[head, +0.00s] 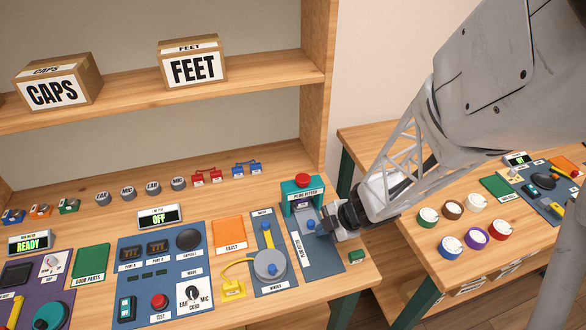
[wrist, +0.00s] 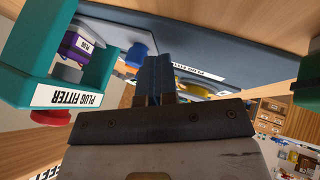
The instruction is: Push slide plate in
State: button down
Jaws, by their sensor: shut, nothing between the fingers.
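The plug fitter (head: 302,196) is a teal frame with a red button on top, near the right end of the bench. A pale slide plate with a blue knob (head: 311,224) lies in front of it on a grey-blue base. In the wrist view, the picture is upside down; the plate (wrist: 92,27) runs into the teal frame (wrist: 40,75), and a purple PLUG piece (wrist: 82,47) sits inside the frame. My gripper (head: 322,230) is shut and empty, with its fingertips (wrist: 155,75) close beside the blue knob (wrist: 137,52). I cannot tell whether they touch.
The winder (head: 270,264) with its yellow cord stands left of the fitter. An orange FAULT mat (head: 229,235) and the blue test panel (head: 160,270) lie further left. The bench's right edge is close to my gripper. A second table with coloured round parts (head: 474,203) stands at right.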

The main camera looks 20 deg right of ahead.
jog(key=s, duration=0.1)
jog(key=s+d, duration=0.1)
jog(key=shift+s+r, duration=0.2)
jog(key=shift+s, duration=0.15)
jog(key=v, duration=0.9)
jog(key=shift+r, duration=0.15)
jog(key=shift+s, duration=0.1)
